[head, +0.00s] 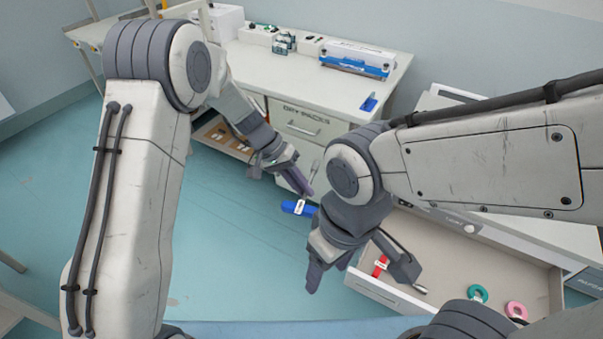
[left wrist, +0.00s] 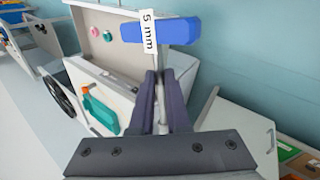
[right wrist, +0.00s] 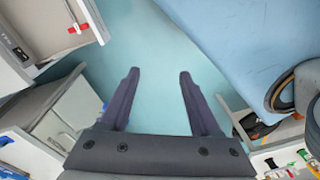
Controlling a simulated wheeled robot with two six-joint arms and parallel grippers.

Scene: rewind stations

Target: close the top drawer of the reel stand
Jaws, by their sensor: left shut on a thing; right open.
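My left gripper (head: 305,190) is shut on a tool with a blue handle (head: 298,207). In the left wrist view the blue handle (left wrist: 160,31) carries a white tag reading "5 mm", and the shaft runs between the fingers (left wrist: 163,75). My right gripper (head: 362,285) is open and empty, in front of the open drawer (head: 378,292). The right wrist view shows its spread fingers (right wrist: 158,74) over bare floor. The drawer holds a red item (head: 380,265), a teal ring (head: 478,293) and a pink ring (head: 516,310). My right arm hides part of its stand.
Floor at left is clear.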

